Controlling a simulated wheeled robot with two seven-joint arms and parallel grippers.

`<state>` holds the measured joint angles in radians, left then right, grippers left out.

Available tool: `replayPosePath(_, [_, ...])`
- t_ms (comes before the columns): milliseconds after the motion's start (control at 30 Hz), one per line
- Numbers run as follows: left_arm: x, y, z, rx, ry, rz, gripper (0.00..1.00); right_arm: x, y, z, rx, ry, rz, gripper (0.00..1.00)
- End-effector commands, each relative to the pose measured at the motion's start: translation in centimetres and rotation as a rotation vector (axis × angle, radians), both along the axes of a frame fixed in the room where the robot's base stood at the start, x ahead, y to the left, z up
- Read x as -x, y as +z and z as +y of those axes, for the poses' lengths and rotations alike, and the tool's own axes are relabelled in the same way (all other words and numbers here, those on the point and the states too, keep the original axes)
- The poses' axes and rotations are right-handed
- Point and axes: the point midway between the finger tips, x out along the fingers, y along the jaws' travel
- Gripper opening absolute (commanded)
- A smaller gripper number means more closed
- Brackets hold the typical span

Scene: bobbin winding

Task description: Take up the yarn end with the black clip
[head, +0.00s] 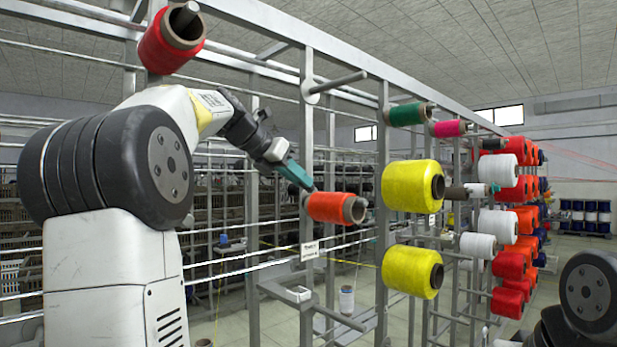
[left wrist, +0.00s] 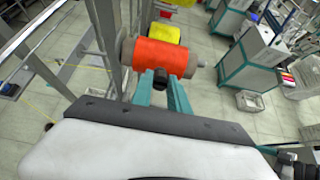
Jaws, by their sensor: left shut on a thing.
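My left gripper (head: 307,186) has teal fingers and reaches in from the left to the orange-red bobbin (head: 335,208) on the frame. In the left wrist view the fingertips (left wrist: 161,84) are shut on a small black piece, which looks like the black clip (left wrist: 160,76). It lies right in front of the orange-red bobbin (left wrist: 160,55), against or very near its yarn. I cannot tell whether it touches. No loose yarn end can be made out. My right gripper is out of view.
Yellow bobbins (head: 410,186) hang on the metal frame (head: 383,150) to the right. A red bobbin (head: 171,42) is at the upper left. A bare peg (head: 340,82) sticks out above the orange-red bobbin. Floor below is mostly free.

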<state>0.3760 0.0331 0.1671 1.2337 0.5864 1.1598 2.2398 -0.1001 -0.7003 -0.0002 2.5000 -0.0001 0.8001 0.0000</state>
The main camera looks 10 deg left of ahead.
Motion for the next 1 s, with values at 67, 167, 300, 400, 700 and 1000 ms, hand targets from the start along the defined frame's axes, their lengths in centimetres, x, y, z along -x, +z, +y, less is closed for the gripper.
replayPosePath(67, [-0.5,-0.5,-0.4,0.000,-0.003,0.003,0.00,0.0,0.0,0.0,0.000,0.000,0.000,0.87])
replayPosePath(167, [-1.3,-1.1,-0.9,-0.001,-0.002,0.003,0.00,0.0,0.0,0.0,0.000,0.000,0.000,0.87])
replayPosePath(300, [-2.2,-1.8,-1.5,0.000,-0.002,0.002,0.00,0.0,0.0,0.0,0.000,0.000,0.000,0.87])
replayPosePath(400, [-2.7,-2.2,-1.8,0.000,-0.002,0.002,0.00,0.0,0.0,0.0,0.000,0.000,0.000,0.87])
replayPosePath(700, [-3.4,-2.7,-2.3,-0.001,-0.001,0.002,0.00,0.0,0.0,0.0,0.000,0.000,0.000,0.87])
replayPosePath(1000, [-3.5,-2.7,-2.3,-0.001,-0.001,0.002,0.00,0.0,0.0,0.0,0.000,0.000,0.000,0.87])
